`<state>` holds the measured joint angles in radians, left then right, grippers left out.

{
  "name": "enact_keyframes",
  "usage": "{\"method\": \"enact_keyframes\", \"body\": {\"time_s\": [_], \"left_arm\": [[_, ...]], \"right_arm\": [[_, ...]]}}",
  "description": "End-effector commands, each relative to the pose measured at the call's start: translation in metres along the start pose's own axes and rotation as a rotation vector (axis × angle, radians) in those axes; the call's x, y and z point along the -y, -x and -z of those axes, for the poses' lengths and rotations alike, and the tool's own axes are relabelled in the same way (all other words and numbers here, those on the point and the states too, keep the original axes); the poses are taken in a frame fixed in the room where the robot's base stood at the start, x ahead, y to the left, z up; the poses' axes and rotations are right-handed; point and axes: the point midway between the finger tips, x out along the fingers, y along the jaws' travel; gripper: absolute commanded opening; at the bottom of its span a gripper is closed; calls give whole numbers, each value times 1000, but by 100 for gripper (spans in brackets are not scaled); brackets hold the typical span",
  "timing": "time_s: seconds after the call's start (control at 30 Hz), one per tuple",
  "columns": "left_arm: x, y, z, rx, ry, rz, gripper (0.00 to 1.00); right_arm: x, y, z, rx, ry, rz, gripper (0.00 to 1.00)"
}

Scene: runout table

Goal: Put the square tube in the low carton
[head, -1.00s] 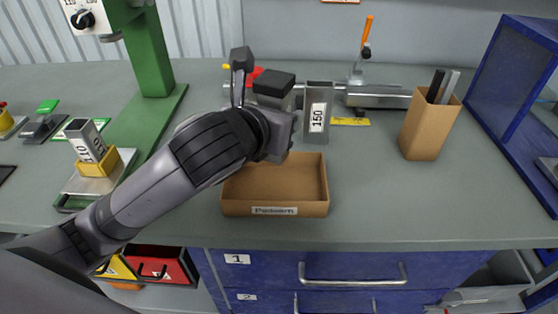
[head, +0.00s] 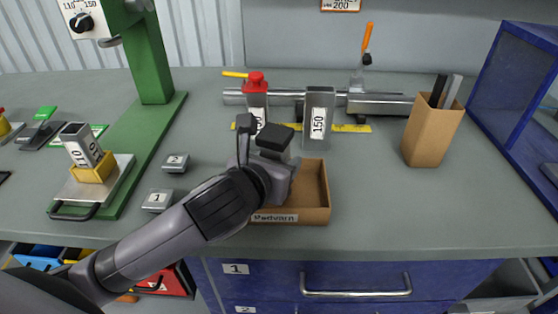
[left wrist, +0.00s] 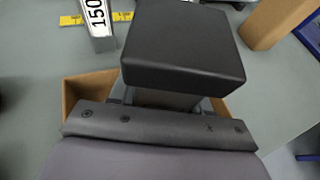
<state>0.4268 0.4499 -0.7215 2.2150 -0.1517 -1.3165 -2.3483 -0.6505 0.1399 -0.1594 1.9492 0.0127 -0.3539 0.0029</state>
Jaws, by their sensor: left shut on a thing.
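The low carton (head: 315,190) is an open, shallow brown box with a label on its front wall. My left gripper (head: 274,150) is over its left part, and my arm covers the box's left end. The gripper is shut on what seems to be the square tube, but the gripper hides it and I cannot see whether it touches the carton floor. In the left wrist view the carton's wall (left wrist: 82,90) shows beside my gripper. A grey square tube marked 150 (head: 318,118) stands upright behind the carton; it also shows in the left wrist view (left wrist: 97,18).
A red-topped post (head: 257,85) and a steel rail with a toggle clamp (head: 366,90) are behind. A tall carton (head: 430,138) with bars stands right. Blocks 1 (head: 158,200) and 2 (head: 175,163) lie left, near a tube in a yellow holder (head: 92,172).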

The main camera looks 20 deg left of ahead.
Motion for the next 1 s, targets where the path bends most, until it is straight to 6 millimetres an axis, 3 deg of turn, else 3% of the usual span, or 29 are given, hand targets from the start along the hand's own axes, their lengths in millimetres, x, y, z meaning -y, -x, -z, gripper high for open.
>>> {"method": "enact_keyframes", "body": {"time_s": [0.03, 0.07, 0.1, 0.13, 0.57, 0.9, 1.0], "left_arm": [[0, -1, 1, 0, -1, -1, 12], [0, -1, 2, -1, -1, 0, 57], [0, -1, 2, -1, -1, 0, 70], [0, -1, 2, -1, -1, 0, 73], [0, 7, -2, 0, -2, 1, 73], [0, 65, -2, 0, -2, 2, 73], [0, 84, -6, -4, -4, 0, 73]], "right_arm": [[0, 0, 1, 0, 0, 0, 0], [0, 0, 0, 0, 0, 0, 0], [0, 0, 0, 0, 0, 0, 0], [0, 0, 0, 0, 0, 0, 0], [0, 0, 1, -1, 0, 0, 0], [0, 5, 7, -1, 0, 0, 0], [0, 16, 22, 1, 0, 0, 0]]}}
